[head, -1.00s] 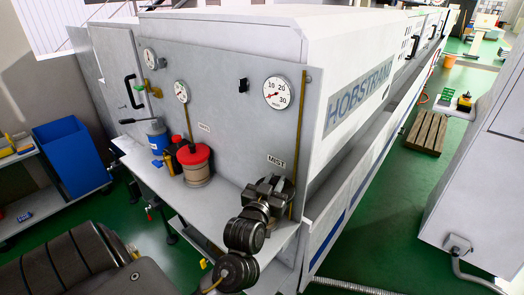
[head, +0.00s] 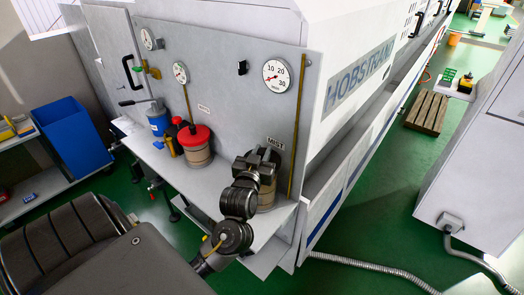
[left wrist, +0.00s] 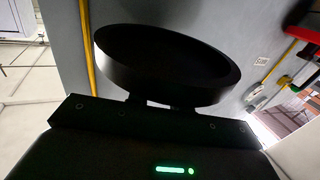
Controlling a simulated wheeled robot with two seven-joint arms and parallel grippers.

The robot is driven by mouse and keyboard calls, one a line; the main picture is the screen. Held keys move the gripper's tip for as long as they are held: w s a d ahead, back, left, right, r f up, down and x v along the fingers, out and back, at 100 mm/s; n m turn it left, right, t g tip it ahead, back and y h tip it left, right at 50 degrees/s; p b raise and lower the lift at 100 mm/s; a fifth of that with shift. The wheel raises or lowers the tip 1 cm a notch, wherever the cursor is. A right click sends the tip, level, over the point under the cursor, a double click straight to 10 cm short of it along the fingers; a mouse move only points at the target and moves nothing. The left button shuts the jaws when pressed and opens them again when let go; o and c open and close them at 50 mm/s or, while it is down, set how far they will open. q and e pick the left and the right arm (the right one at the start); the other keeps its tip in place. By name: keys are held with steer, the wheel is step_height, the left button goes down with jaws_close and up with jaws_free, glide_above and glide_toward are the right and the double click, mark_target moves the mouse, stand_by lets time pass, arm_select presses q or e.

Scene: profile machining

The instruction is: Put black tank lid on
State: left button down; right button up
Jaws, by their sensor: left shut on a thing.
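My left gripper (head: 258,163) is at the right end of the shelf, just under the MIST label. It is shut on the black tank lid, a round dark disc largely hidden behind the gripper in the head view. The lid (left wrist: 165,62) shows clearly in the left wrist view, in front of the fingers (left wrist: 160,104). A beige tank (head: 267,196) stands on the shelf below and right of the gripper. Its top is hidden by gripper and lid, so I cannot tell whether the lid touches it. My right gripper is not in view.
A tank with a red lid (head: 195,145) and a blue container (head: 158,121) stand farther left on the shelf (head: 180,178). The panel behind carries gauges (head: 276,76) and a yellow vertical pipe (head: 298,125). A blue bin (head: 72,135) stands at the left.

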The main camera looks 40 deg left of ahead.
arm_select(q)
steer(key=shift+f+b, duration=0.9)
steer(key=shift+f, duration=1)
steer(key=shift+p, duration=0.9)
steer(key=shift+f+b, duration=0.75)
steer(key=shift+f, duration=0.35)
steer(key=c, duration=1.2)
jaws_free()
steer(key=shift+o, duration=0.2)
